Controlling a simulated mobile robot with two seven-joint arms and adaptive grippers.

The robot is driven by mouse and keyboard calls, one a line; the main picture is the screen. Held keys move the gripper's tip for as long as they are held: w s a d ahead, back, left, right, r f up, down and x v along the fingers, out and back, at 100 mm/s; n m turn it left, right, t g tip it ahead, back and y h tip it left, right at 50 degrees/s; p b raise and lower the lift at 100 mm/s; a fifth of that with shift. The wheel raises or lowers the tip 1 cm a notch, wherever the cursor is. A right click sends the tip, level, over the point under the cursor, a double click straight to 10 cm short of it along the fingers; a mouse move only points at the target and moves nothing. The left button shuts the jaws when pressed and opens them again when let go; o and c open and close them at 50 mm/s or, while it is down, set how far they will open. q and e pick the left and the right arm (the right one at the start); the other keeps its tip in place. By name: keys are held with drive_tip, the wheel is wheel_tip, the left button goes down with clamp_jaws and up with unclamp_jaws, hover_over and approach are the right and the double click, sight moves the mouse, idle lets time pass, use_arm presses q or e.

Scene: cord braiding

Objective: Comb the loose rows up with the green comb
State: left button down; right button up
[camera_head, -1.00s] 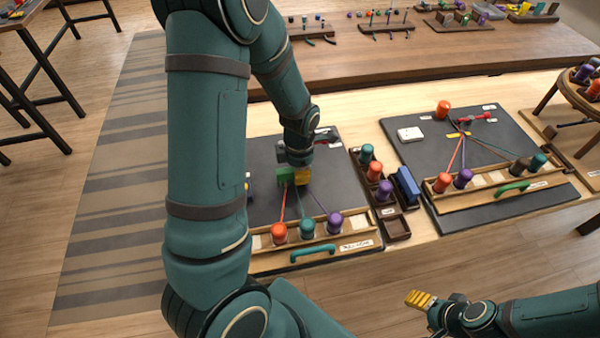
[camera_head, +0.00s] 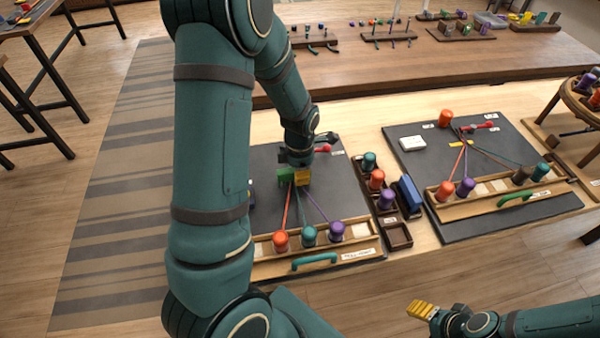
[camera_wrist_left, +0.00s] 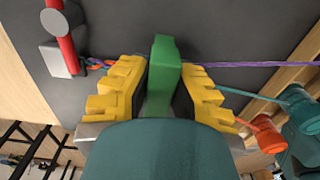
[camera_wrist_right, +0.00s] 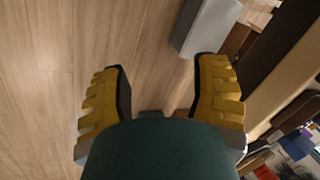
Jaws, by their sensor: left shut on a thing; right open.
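The green comb (camera_head: 287,174) is held between the yellow fingers of my left gripper (camera_head: 295,178), over the left braiding board (camera_head: 265,160). In the left wrist view the comb (camera_wrist_left: 162,75) stands between the shut fingers (camera_wrist_left: 160,90). Red, teal and purple cords run from near the comb to the orange bobbin (camera_head: 281,240), teal bobbin (camera_head: 309,236) and purple bobbin (camera_head: 337,230). A short twisted length (camera_wrist_left: 97,63) shows beside the red clamp (camera_wrist_left: 62,42). The gripper hides part of the cords. My right gripper (camera_head: 421,309) is open and empty, off the boards; its fingers (camera_wrist_right: 160,100) are apart.
A second board (camera_head: 415,165) with cords and bobbins lies to the right. A rack of spare bobbins (camera_head: 387,215) and a blue block (camera_head: 410,195) stand between the boards. A long table (camera_head: 440,60) with small tools is behind.

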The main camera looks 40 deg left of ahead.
use_arm(q)
drive_tip(key=shift+r, duration=0.1)
use_arm(e)
drive_tip(key=shift+r, duration=0.1)
use_arm(q)
wheel_tip(320, 180, up, 3)
drive_tip(key=p, duration=0.3)
drive_tip(key=shift+s+d+r, duration=0.1)
drive_tip(key=r+p, duration=0.1)
drive_tip(key=r, duration=0.1)
drive_tip(key=r+p, duration=0.1)
drive_tip(key=p, duration=0.1)
drive_tip(key=r+p, duration=0.2)
drive_tip(key=shift+s+d+r, duration=0.2)
drive_tip(key=shift+d+r, duration=0.05)
drive_tip(key=shift+r, duration=0.1)
use_arm(e)
wheel_tip(320, 180, up, 8)
drive_tip(key=w, duration=0.2)
drive_tip(key=shift+d+t, duration=0.25)
drive_tip(key=shift+t, duration=0.05)
